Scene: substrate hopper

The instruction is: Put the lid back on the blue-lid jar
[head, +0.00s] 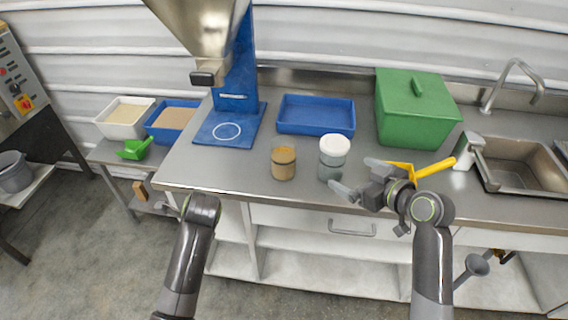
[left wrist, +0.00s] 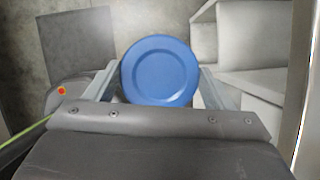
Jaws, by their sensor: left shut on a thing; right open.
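A blue round lid (left wrist: 160,70) is held between the two fingers of my left gripper (left wrist: 158,78) in the left wrist view. In the head view my left arm ends at the counter's front edge, and its gripper and the lid are hidden. A small jar with tan contents (head: 283,164) stands upright on the counter and shows no blue lid. A second jar with a white lid (head: 334,146) stands just right of it. My right gripper (head: 357,178) is open and empty, right of the white-lidded jar and close to it.
A blue tray (head: 316,130) lies behind the jars, and a green lidded box (head: 418,140) stands at the back right. A yellow-handled tool (head: 435,168) lies beside my right gripper. The steel hopper (head: 203,30) hangs at upper left. The counter left of the tan jar is clear.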

